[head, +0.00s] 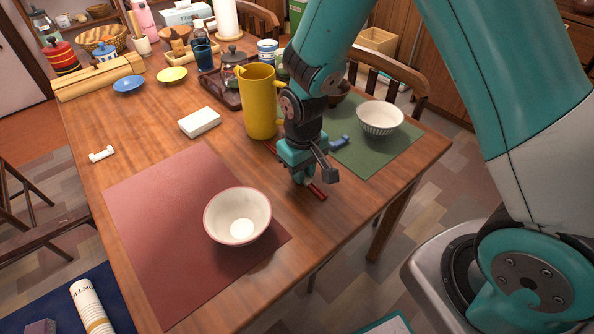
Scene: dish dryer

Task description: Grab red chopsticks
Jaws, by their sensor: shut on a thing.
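The red chopsticks (318,192) show as a thin dark red length on the wooden table, in the head view right of centre. A further bit of red shows on their far side, near the foot of the yellow pitcher. My gripper (304,180) points down over their middle and is shut on them. Its fingers and wrist hide the middle of the chopsticks. They look level and at or very near the table top; I cannot tell whether they are lifted.
The yellow pitcher (259,103) stands just behind my gripper. A white bowl (238,216) stands on the red mat (150,240) at front left. A striped bowl (380,118) and blue rest (339,142) lie right on the green mat (375,154). Bare wood lies left.

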